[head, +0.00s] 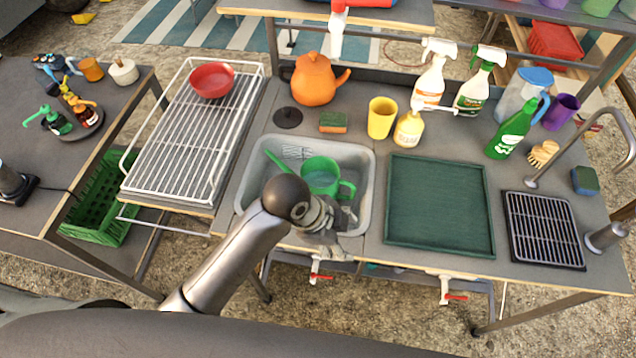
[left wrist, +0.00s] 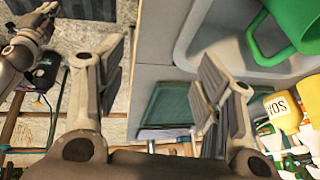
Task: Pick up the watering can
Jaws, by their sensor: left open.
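The green watering can (head: 320,176) sits in the grey sink basin (head: 367,170), its handle to the right and what looks like its spout to the left. My left arm covers part of it. In the left wrist view, part of the watering can (left wrist: 298,22) with its handle shows at the top right. My left gripper (head: 332,238) is open and empty at the sink's front rim, on the near side of the can. Its spread fingers (left wrist: 158,80) show in the left wrist view. My right gripper (left wrist: 38,25) appears only at that view's top left, jaws unclear.
An orange kettle (head: 314,80), a yellow cup (head: 381,117) and a soap bottle (head: 408,130) stand behind the sink. A dark green tray (head: 438,205) lies to its right. A white wire rack (head: 185,140) with a red bowl (head: 212,79) is to its left.

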